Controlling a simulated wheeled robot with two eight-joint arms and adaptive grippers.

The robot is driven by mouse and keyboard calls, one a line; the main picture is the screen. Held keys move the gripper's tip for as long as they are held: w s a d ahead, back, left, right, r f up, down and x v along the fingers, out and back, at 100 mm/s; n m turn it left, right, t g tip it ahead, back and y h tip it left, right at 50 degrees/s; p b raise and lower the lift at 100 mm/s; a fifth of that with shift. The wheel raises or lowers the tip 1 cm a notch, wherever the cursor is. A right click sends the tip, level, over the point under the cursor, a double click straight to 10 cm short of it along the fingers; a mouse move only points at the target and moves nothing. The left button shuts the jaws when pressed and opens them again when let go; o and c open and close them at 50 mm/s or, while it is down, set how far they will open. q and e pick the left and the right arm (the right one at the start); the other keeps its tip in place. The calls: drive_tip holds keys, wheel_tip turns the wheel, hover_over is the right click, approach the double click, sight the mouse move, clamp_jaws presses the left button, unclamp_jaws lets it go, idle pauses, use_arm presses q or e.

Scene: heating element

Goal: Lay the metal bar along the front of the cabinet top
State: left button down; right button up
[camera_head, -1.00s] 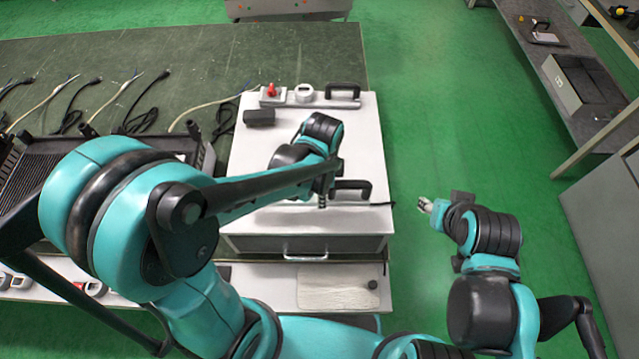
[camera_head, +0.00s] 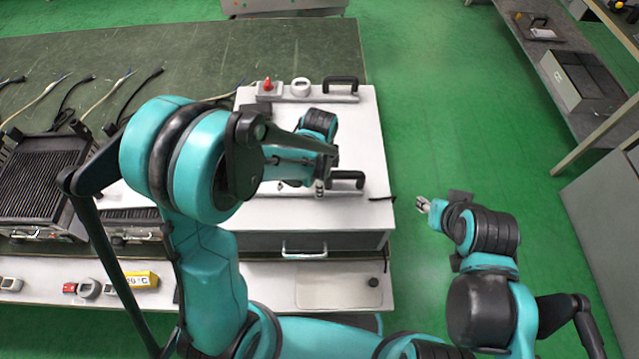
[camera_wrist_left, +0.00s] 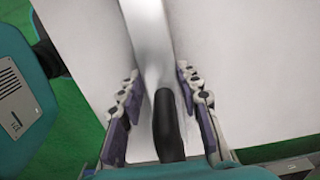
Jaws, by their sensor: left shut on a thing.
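The metal bar (camera_head: 352,193) with its black handle (camera_head: 347,176) is at the front part of the white cabinet top (camera_head: 240,222), running left to right. My left gripper (camera_head: 320,186) is over the bar and shut on it. In the left wrist view the pale bar (camera_wrist_left: 150,45) and black handle (camera_wrist_left: 166,128) run between the two fingers of my left gripper (camera_wrist_left: 158,95). I cannot tell whether the bar touches the top. My right gripper (camera_head: 423,204) is over the green floor right of the cabinet, apart from everything; its fingers are too small to judge.
At the cabinet's back edge lies another bar with a black handle (camera_head: 340,83), a red-knobbed switch (camera_head: 268,87) and a white dial (camera_head: 300,87). A black block (camera_head: 257,110) lies nearby. Black grills (camera_head: 40,180) stand left. The middle of the top is partly hidden by my arm.

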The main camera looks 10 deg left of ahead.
use_arm(q)
drive_tip(key=c, duration=1.5)
unclamp_jaws()
drive_tip(key=shift+f, duration=0.2)
drive_tip(key=o, duration=0.4)
drive_tip(key=shift+o, duration=0.2)
drive_tip(key=shift+r, duration=0.2)
drive_tip(key=shift+r, duration=0.3)
wheel_tip(320, 180, up, 12)
drive_tip(key=f+p, duration=0.1)
drive_tip(key=p, duration=0.3)
drive_tip(key=s+a+r+n+t, duration=0.7)
drive_tip(key=s+a+r+n, duration=0.1)
drive_tip(key=n, duration=0.7)
drive_tip(key=shift+s+a+r+n, duration=0.3)
drive_tip(key=shift+s+a+n, duration=0.1)
drive_tip(key=shift+s, duration=0.5)
